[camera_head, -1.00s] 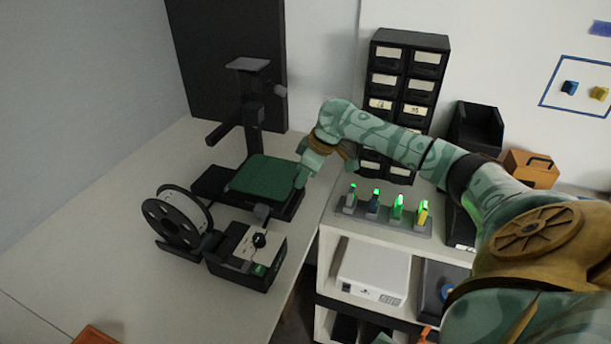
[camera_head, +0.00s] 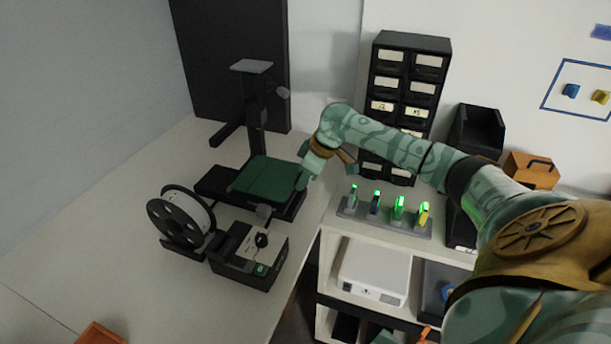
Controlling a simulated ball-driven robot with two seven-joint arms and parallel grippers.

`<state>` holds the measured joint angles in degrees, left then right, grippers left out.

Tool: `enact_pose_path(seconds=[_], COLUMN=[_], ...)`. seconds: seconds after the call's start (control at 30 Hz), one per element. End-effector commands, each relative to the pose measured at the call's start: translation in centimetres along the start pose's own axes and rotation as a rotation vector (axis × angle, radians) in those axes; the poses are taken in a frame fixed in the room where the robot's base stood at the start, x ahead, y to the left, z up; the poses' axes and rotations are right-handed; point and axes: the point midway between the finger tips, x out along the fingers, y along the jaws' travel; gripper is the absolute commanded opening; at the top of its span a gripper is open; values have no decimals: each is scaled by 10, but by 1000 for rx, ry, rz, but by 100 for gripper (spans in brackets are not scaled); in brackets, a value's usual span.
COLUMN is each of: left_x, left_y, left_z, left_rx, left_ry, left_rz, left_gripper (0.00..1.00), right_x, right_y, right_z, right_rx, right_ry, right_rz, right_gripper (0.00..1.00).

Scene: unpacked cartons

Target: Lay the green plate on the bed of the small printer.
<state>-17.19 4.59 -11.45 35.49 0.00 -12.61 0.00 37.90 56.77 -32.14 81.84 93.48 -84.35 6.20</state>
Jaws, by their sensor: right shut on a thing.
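The green plate (camera_head: 268,180) is a flat square over the bed of the small black printer (camera_head: 255,130) on the white table. It looks roughly level; I cannot tell whether it touches the bed or is just above it. My right gripper (camera_head: 303,180) is at the plate's right edge, shut on it. The bed under the plate is mostly hidden; dark base parts show around it. My left gripper is not in view.
A filament spool (camera_head: 181,218) and a black control box (camera_head: 248,258) stand in front of the printer. To the right, a white shelf (camera_head: 335,225) holds a rack of green-lit tools (camera_head: 385,214) and a drawer cabinet (camera_head: 408,85).

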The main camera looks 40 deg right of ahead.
Motion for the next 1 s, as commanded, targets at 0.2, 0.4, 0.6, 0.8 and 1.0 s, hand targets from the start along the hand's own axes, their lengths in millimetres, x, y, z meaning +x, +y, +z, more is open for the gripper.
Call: enact_pose_path(seconds=[0.2,0.4,0.6,0.8,1.0], left_x=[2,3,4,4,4], left_y=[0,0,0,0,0], left_z=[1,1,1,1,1], left_rx=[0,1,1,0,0], left_ry=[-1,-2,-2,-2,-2], left_rz=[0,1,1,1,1], left_gripper=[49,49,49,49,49], right_x=[6,12,17,18,18], right_y=[0,0,0,0,0], right_z=[3,5,7,8,8], right_rx=[1,0,0,-1,-1], right_ry=[0,0,0,0,-1], right_rz=[-1,-1,0,0,0], right_gripper=[0,0,0,56,56])
